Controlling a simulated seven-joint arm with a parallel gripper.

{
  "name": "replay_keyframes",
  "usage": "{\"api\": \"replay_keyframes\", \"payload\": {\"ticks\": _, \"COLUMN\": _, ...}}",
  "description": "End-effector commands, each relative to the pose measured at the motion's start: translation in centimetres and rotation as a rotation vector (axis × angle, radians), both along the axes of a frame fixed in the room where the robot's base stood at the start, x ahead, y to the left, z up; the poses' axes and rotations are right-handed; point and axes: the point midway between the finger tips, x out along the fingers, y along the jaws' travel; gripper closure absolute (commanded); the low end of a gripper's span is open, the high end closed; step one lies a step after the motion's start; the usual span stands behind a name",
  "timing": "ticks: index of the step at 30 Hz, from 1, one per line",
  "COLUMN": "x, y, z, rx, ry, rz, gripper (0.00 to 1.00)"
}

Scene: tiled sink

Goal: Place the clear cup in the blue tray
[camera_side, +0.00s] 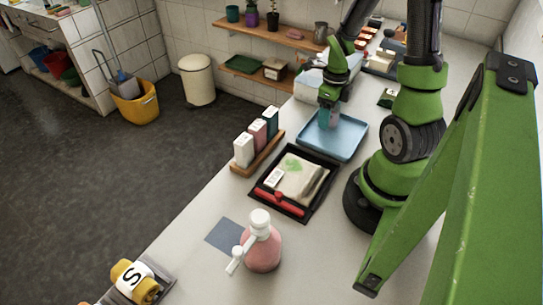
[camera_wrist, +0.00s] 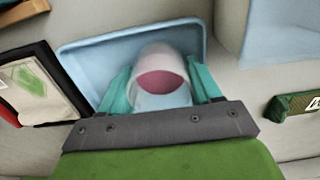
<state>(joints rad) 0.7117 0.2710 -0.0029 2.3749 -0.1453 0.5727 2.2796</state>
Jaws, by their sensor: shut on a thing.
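The clear cup (camera_wrist: 156,60) is between the teal fingers of my gripper (camera_wrist: 160,84) in the wrist view. It looks pale and see-through, with a pinkish round area showing in it. My gripper (camera_side: 328,117) is shut on the cup. The blue tray (camera_side: 350,143) lies on the counter right under my gripper in the side view. The tray also shows behind the cup in the wrist view (camera_wrist: 88,66). The cup is hard to make out in the side view. I cannot tell whether its base touches the tray.
A black tray (camera_side: 261,207) with a cloth and a red-handled tool lies in front of the blue tray. A wooden rack (camera_side: 262,157) with several small boxes stands to the left. A pink pump bottle (camera_side: 262,250) stands nearer. A pale blue bin (camera_side: 308,84) is behind.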

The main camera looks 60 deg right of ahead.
Motion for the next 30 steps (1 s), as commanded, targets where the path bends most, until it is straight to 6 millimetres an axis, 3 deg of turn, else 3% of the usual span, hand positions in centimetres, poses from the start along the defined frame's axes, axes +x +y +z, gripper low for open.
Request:
{"api": "replay_keyframes", "payload": {"ticks": 6, "x": 0.0, "y": 0.0, "z": -0.3, "rx": 0.0, "ry": 0.001, "rz": 0.001, "gripper": 0.73}}
{"api": "replay_keyframes", "payload": {"ticks": 7, "x": 0.0, "y": 0.0, "z": -0.3, "rx": 0.0, "ry": 0.0, "rz": 0.0, "gripper": 0.32}}
{"api": "replay_keyframes", "payload": {"ticks": 9, "x": 0.0, "y": 0.0, "z": -0.3, "rx": 0.0, "ry": 0.0, "rz": 0.0, "gripper": 0.26}}
{"api": "replay_keyframes", "payload": {"ticks": 20, "x": 0.0, "y": -0.1, "z": 0.4, "rx": -0.003, "ry": -0.002, "rz": 0.001, "gripper": 0.26}}
{"api": "replay_keyframes", "payload": {"ticks": 30, "x": 0.1, "y": -0.1, "z": 7.1, "rx": -0.006, "ry": -0.007, "rz": 0.001, "gripper": 0.26}}
